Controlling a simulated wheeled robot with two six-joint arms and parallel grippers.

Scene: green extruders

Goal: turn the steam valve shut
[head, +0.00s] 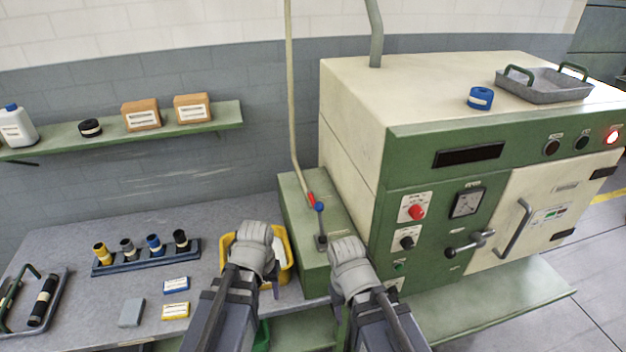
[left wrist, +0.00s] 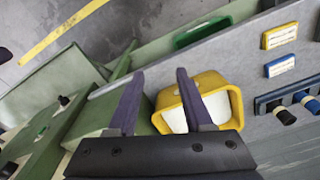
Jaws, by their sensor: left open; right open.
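No part is clearly labelled as the steam valve. A pale pipe (head: 291,110) comes down to a low green box (head: 294,208) and ends near a red piece (head: 311,199). Beside it, an upright lever with a blue ball (head: 320,207) stands on the box. My left gripper is open and empty in the left wrist view (left wrist: 158,78), its fingers over or near a yellow bin (left wrist: 223,82). In the head view its wrist covers part of that bin. My right gripper's wrist (head: 350,265) is just in front of the lever; its fingers are hidden.
The green and cream machine (head: 410,150) stands at right with a red knob (head: 416,212), a gauge (head: 466,203) and a dark lever handle (head: 468,245). A grey bench (head: 200,230) at left holds a rack of rolls (head: 145,258) and small boxes. A shelf (head: 215,118) hangs above.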

